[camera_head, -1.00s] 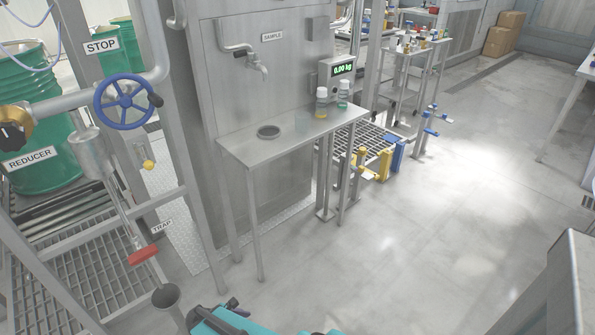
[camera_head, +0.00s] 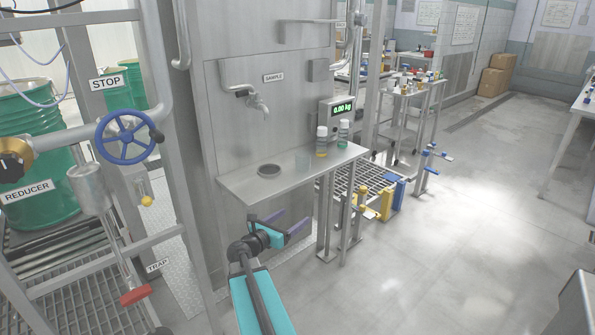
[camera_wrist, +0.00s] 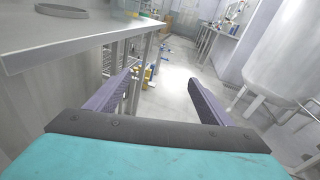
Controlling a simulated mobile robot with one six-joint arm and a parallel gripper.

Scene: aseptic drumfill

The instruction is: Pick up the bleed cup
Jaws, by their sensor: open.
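In the wrist view the cup (camera_wrist: 61,11) is at the upper left, cut by the top edge. My gripper (camera_head: 281,221) is in front of the shelf and appears below its top, apart from the cup. Its two purple fingers are spread wide with nothing between them, as the wrist view shows too (camera_wrist: 160,78).
Two small capped bottles (camera_head: 321,142) (camera_head: 343,136) stand at the shelf's right end, by a scale display (camera_head: 341,107) reading 0.00 kg. A blue valve wheel (camera_head: 128,137) and pipe frame are at the left. The floor (camera_head: 440,235) to the right is open.

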